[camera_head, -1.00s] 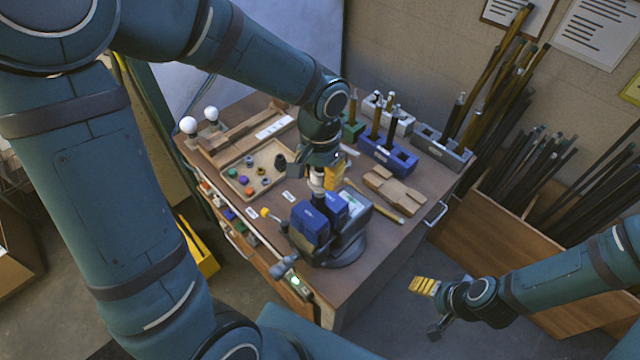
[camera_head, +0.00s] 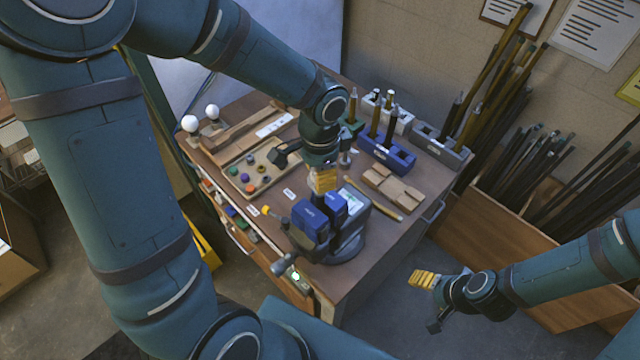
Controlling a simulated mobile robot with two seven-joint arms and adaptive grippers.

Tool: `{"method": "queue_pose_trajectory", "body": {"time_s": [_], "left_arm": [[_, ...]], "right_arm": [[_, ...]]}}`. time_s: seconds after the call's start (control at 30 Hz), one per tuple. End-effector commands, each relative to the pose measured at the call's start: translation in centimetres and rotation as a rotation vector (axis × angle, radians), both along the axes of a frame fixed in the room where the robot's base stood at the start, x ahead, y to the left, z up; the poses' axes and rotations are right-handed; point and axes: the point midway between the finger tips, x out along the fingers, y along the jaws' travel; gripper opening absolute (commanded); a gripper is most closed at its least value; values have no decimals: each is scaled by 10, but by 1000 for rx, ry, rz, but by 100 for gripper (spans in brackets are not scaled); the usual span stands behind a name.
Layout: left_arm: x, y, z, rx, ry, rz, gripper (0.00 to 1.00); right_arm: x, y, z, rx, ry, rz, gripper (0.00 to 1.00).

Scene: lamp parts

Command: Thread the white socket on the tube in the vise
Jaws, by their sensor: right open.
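The vise (camera_head: 309,222), with blue jaws and a dark round base, stands near the front edge of the workbench. My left gripper (camera_head: 303,172) is directly above it. Its yellow-padded finger is just over the jaws and its dark finger is spread out to the left, so it looks open. The white socket and the tube in the vise cannot be made out clearly now; the yellow finger covers that spot. My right gripper (camera_head: 428,303) is open and empty, low over the floor to the right of the bench.
A wooden tray (camera_head: 237,187) with small coloured parts lies left of the vise. Two white bulbs (camera_head: 190,123) stand at the back left. Blue and grey blocks (camera_head: 383,153) holding upright tubes stand at the back right. A wooden clamp block (camera_head: 392,186) and a brush lie right of the vise.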

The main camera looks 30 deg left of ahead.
Motion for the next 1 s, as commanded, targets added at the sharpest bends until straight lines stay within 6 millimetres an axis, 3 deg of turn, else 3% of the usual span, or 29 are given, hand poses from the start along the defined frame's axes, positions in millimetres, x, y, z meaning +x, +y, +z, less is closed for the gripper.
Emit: {"method": "queue_pose_trajectory", "body": {"time_s": [0.27, 0.7, 1.0], "left_arm": [[-4, 1, -5, 1, 16, -56, 0], [-4, 1, -6, 0, 18, -565, 0], [-4, 1, -6, 1, 17, -597, 0]], "right_arm": [[0, 0, -1, 0, 0, 0, 70], [0, 0, 0, 0, 0, 0, 70], [0, 0, 0, 0, 0, 0, 70]]}}
